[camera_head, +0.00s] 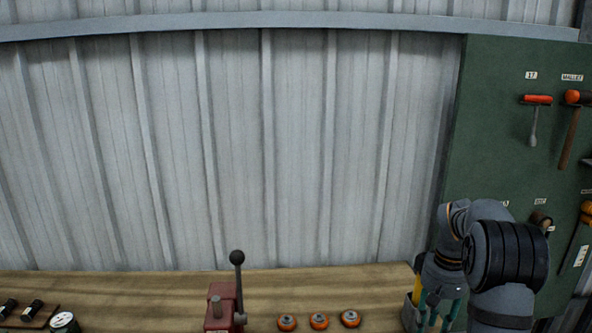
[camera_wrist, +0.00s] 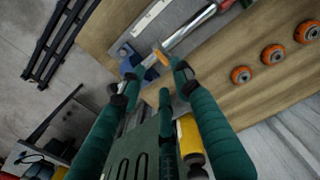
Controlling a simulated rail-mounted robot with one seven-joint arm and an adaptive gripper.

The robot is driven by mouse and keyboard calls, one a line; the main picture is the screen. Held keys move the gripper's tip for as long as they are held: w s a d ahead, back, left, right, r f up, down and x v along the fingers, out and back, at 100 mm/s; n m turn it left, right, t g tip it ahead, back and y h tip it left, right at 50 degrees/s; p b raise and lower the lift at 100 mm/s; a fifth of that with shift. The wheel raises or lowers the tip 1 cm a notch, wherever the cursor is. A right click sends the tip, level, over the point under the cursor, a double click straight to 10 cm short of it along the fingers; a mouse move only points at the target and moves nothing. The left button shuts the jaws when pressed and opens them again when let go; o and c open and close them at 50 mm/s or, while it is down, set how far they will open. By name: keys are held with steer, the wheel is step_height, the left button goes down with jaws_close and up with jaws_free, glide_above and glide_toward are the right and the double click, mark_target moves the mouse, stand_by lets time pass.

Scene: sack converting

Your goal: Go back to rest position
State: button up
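My gripper (camera_head: 438,318) hangs fingers down at the right end of the wooden bench, beside a grey holder with a yellow item in it. A tool with a red handle and a metal shaft (camera_wrist: 185,30) lies beyond the fingertips on the bench. The lowest part of the gripper is cut off by the bottom edge of the head view.
The wooden bench (camera_head: 150,290) bears a red lever device (camera_head: 221,305), three orange rollers (camera_head: 319,321), a white-topped can (camera_head: 63,322) and a tray with dark bottles. A green tool board (camera_head: 490,130) hangs at right. A yellow item (camera_wrist: 190,140) shows beside the fingers.

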step_height(320, 180, down, 7)
steer(key=shift+f, duration=0.2)
steer(key=shift+r, duration=0.1)
